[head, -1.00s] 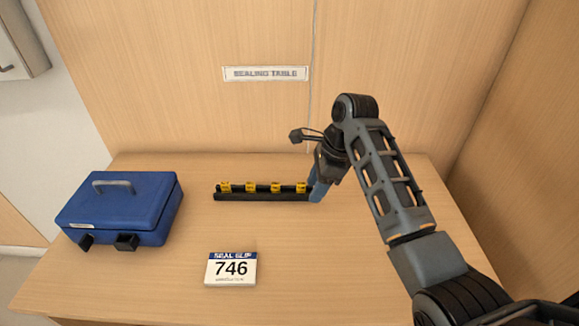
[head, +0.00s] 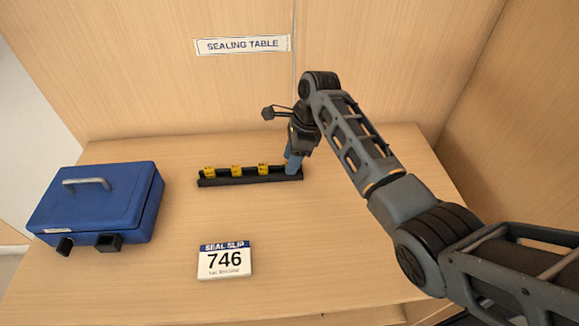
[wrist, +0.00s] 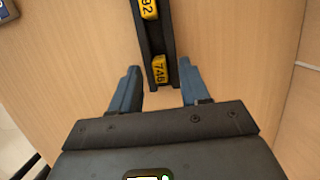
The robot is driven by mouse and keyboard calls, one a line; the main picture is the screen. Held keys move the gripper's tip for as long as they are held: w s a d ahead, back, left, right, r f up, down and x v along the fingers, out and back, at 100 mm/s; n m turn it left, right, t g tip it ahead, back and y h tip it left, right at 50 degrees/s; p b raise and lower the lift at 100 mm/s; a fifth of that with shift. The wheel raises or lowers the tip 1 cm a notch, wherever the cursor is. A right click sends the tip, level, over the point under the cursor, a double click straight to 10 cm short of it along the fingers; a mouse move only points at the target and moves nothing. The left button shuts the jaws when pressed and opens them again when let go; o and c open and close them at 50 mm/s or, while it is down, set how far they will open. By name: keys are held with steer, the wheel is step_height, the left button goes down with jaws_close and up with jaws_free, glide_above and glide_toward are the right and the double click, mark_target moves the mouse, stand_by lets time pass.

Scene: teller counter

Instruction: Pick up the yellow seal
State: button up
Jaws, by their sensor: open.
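A black rack (head: 250,181) lies on the table with a row of yellow seals, such as the left one (head: 209,170). The end seal (wrist: 159,70) reads 746 in the wrist view. Another yellow seal (wrist: 149,9), its number partly cut off and ending in 92, sits farther up the rack. My gripper (wrist: 160,69) is open, its blue fingers on either side of the rack's end around the 746 seal, with gaps on both sides. In the head view my gripper (head: 294,164) is at the rack's right end and mostly hides the rightmost seal.
A white seal slip (head: 225,260) reading 746 lies in front of the rack. A blue cash box (head: 95,205) with a handle stands at the left. A "SEALING TABLE" sign (head: 242,45) is on the back panel. The table right of the rack is clear.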

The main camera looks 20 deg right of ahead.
steer(key=shift+f, duration=0.25)
steer(key=shift+c, duration=0.4)
jaws_close()
